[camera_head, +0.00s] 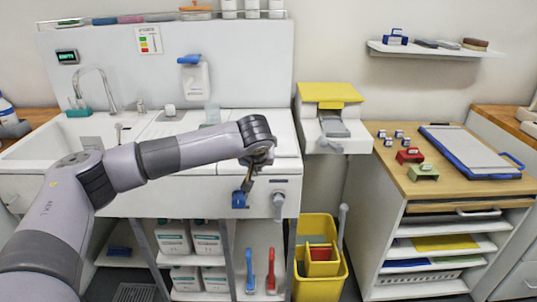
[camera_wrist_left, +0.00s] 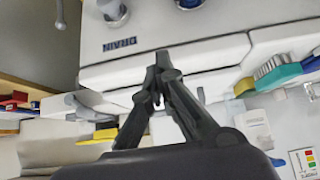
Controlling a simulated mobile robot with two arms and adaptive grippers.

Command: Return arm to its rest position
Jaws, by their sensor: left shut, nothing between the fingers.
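My left arm reaches in from the left in the head view, across the front of the white sink unit (camera_head: 150,165). My left gripper (camera_head: 246,186) points down in front of the unit's front edge, close to a blue valve handle (camera_head: 239,200). In the left wrist view the fingers of my left gripper (camera_wrist_left: 162,62) meet at the tips, with nothing between them. Behind them is a white panel marked DRAIN (camera_wrist_left: 120,45). Whether the fingers touch the unit cannot be told. My right gripper is in neither view.
A yellow bin (camera_head: 322,262) stands on the floor right of the unit. A wooden-topped cabinet (camera_head: 400,188) holds a blue-edged clipboard (camera_head: 468,150) and small red and green items. White containers (camera_head: 173,238) stand beneath the sink. A yellow-topped dispenser (camera_head: 330,95) hangs behind.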

